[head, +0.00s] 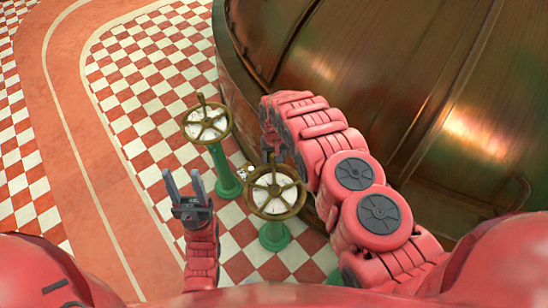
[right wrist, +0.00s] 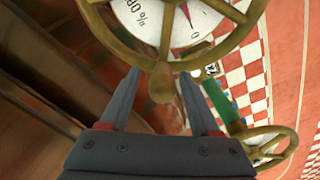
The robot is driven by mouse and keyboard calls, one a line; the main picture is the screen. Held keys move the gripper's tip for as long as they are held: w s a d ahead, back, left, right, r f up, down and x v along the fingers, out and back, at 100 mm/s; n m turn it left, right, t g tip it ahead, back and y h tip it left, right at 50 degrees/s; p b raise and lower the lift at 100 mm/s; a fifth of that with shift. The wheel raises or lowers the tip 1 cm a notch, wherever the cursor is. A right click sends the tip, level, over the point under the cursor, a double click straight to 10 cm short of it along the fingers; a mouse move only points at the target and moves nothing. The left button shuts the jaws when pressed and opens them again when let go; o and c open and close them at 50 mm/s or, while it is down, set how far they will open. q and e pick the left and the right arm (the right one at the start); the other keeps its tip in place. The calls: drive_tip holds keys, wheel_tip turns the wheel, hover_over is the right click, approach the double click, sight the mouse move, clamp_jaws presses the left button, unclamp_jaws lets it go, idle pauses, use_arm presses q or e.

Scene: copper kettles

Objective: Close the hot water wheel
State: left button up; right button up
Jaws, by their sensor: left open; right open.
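Two brass handwheels stand on green posts; no hot or cold label is readable. The nearer wheel (head: 274,192) has a white dial behind its spokes and a knob on its far rim. It fills the top of the right wrist view (right wrist: 245,32). The farther wheel (head: 207,123) is up and left of it, and shows at lower right in the right wrist view (right wrist: 270,147). My right gripper (head: 272,150) is open at the nearer wheel's far rim, the knob (right wrist: 163,84) between its fingers; contact is unclear. My left gripper (head: 183,176) is open and empty, left of the nearer wheel.
A large copper kettle (head: 360,75) stands close behind and to the right of the wheels, beside my right arm. The red and white checkered floor (head: 140,75) is clear on the left, with a plain red path (head: 75,100) through it.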

wheel_tip(320, 180, up, 9)
drive_tip(key=p, duration=0.5)
drive_tip(key=shift+f, duration=0.2)
wheel_tip(320, 180, up, 9)
drive_tip(key=p, duration=0.3)
drive_tip(key=shift+f, duration=0.1)
